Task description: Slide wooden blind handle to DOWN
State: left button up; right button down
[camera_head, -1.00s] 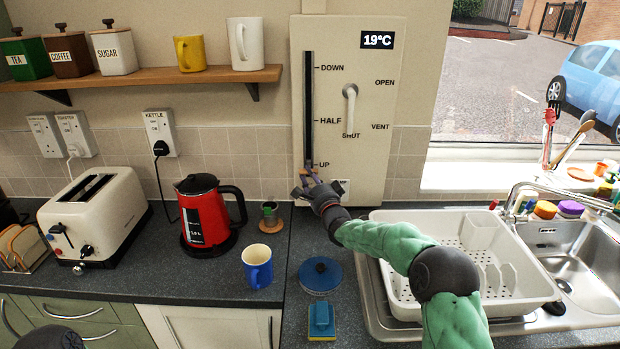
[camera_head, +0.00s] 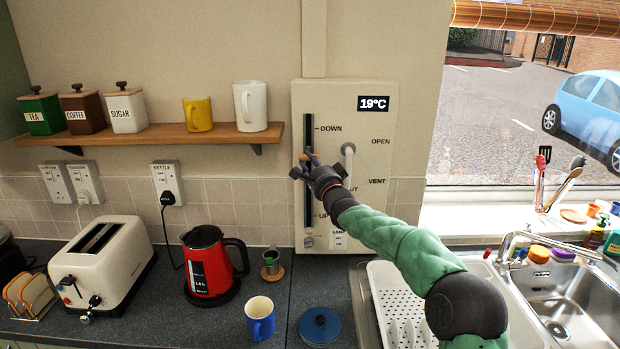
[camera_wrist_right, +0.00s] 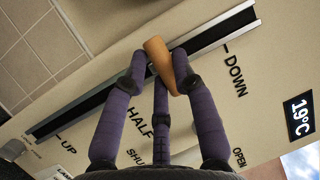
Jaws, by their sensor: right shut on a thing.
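The wooden handle (camera_wrist_right: 160,62) sits in the long dark slot (camera_head: 308,128) of the cream wall panel (camera_head: 365,195). It stands between the HALF and DOWN marks. In the head view the DOWN mark is above it and the UP mark below; my fingers cover the HALF mark. My right gripper (camera_head: 306,162) is shut around the handle; in the right wrist view its purple fingers (camera_wrist_right: 160,80) meet about it. A wooden blind (camera_head: 545,18) shows at the top of the window. My left gripper is not in view.
A white lever (camera_head: 348,152) projects from the panel just right of my gripper. A shelf (camera_head: 225,135) with mugs and canisters is on the left. The red kettle (camera_head: 208,265), blue mug (camera_head: 260,318) and dish rack (camera_head: 395,300) stand below.

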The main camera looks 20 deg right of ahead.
aim_at(310, 137)
notch_tip(310, 137, up, 8)
jog(key=p, duration=0.4)
jog(key=c, duration=1)
grip_release()
jog(key=shift+d, duration=0.1)
jog(key=shift+f, duration=0.15)
jog(key=shift+v, duration=5.95)
